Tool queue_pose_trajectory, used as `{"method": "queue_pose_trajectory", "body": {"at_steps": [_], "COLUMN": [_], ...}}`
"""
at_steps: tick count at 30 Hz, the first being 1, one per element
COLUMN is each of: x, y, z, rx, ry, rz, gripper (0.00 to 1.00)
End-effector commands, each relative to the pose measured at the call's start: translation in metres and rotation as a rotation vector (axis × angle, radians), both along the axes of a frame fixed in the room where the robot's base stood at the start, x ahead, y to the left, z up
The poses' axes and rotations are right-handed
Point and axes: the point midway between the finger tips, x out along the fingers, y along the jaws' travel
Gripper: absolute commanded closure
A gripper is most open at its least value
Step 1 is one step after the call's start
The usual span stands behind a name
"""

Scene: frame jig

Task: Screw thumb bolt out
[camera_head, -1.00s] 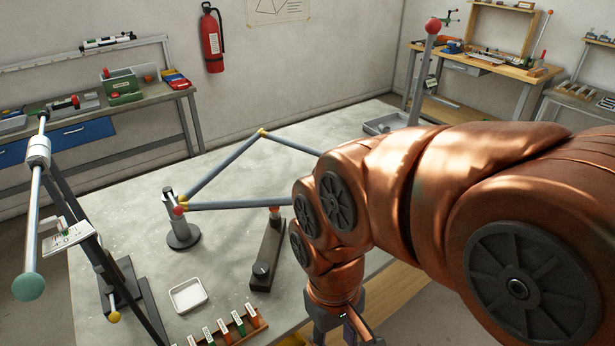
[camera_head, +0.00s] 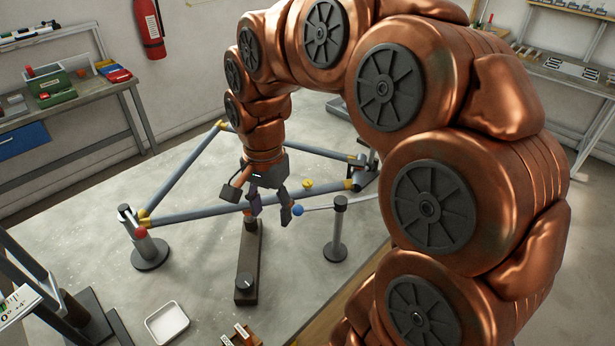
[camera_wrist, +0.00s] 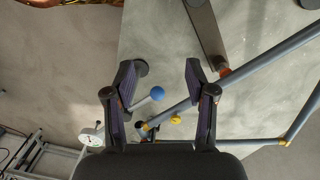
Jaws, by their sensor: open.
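A small yellow knob (camera_head: 308,185), which looks like the thumb bolt, stands just above the grey tube frame (camera_head: 190,216) near its right corner. It also shows in the wrist view (camera_wrist: 176,120), beside the tube and near the yellow corner joint (camera_wrist: 145,126). My gripper (camera_head: 262,206) is open and empty, hanging above the frame's front tube, left of the knob. In the wrist view the open fingers (camera_wrist: 160,78) have the blue ball (camera_wrist: 158,93) between them in the picture, with no contact visible. The knob's threaded part is not visible.
A blue-ball-tipped rod (camera_head: 298,210) lies by a dark post (camera_head: 338,228), right of my gripper. A post with a red ball (camera_head: 148,247) stands at the left corner. A white tray (camera_head: 166,323) lies in front.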

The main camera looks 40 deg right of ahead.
Motion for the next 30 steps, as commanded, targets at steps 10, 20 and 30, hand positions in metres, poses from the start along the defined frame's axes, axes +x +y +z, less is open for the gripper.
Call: {"method": "queue_pose_trajectory", "body": {"at_steps": [10, 20, 30], "x": [0.087, 0.126, 0.130], "y": [-0.086, -0.172, -0.193], "z": [-0.009, -0.030, -0.043], "rx": [-0.023, -0.056, -0.067], "ry": [-0.023, -0.027, -0.031], "rz": [-0.742, -1.342, -1.483], "gripper": [0.44, 0.44, 0.44]}}
